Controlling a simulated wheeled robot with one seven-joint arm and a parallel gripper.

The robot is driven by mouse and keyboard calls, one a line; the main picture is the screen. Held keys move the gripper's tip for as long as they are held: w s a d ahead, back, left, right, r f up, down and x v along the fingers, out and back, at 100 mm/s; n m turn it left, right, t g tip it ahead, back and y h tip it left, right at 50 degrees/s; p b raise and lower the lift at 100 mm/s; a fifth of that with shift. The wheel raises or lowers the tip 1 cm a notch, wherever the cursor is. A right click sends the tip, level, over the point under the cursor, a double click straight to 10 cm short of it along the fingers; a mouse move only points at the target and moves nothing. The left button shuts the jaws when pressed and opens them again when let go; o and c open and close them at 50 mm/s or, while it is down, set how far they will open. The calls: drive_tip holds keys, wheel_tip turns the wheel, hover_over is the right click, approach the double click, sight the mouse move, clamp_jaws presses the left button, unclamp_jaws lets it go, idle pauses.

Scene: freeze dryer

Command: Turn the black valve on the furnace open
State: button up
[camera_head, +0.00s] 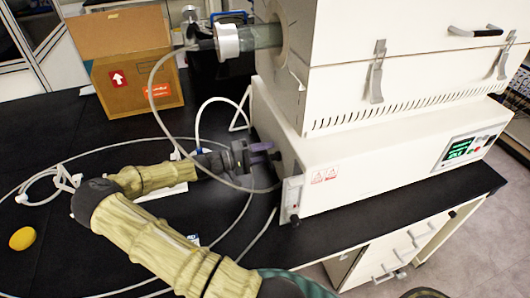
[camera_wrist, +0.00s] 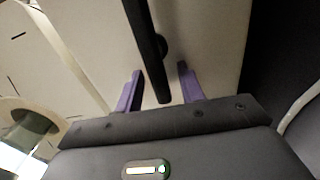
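The furnace (camera_head: 375,165) is a large cream-white unit on the black bench, with its left side facing my arm. My gripper (camera_head: 266,151) is at that left side, its purple fingers pointing at the panel. In the wrist view, a long black bar (camera_wrist: 147,35), which looks like the valve handle, runs down between my two purple fingers (camera_wrist: 160,72). The fingers stand apart, with a visible gap on each side of the bar. Whether the bar touches the gripper body cannot be told. In the head view the valve is mostly hidden by the gripper.
A flowmeter (camera_head: 291,196) is on the furnace's front left corner. Thin pale hoses (camera_head: 157,95) loop around my arm. A glass tube with a metal flange (camera_head: 228,41) sticks out above. A cardboard box (camera_head: 135,85) and a yellow object (camera_head: 22,238) are on the bench.

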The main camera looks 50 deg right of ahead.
drive_tip(key=b+v, duration=0.1)
drive_tip(key=v, duration=1.6)
drive_tip(key=shift+a+b, duration=0.15)
drive_tip(key=shift+b, duration=0.25)
drive_tip(key=s+a+f+n+t+y+p, duration=0.1)
drive_tip(key=s+a+n+t+y+p, duration=0.25)
drive_tip(key=s+y, duration=0.55)
drive_tip(key=s+a+r+n+t+y+p, duration=0.2)
drive_tip(key=s+a+r+t+y+p, duration=0.2)
drive_tip(key=a+r, duration=1)
drive_tip(key=t+y+p, duration=0.2)
drive_tip(key=t+p, duration=0.1)
drive_tip(key=t, duration=0.1)
drive_tip(key=shift+a+r+y+p, duration=0.3)
drive_tip(key=shift+a+y+p, duration=0.1)
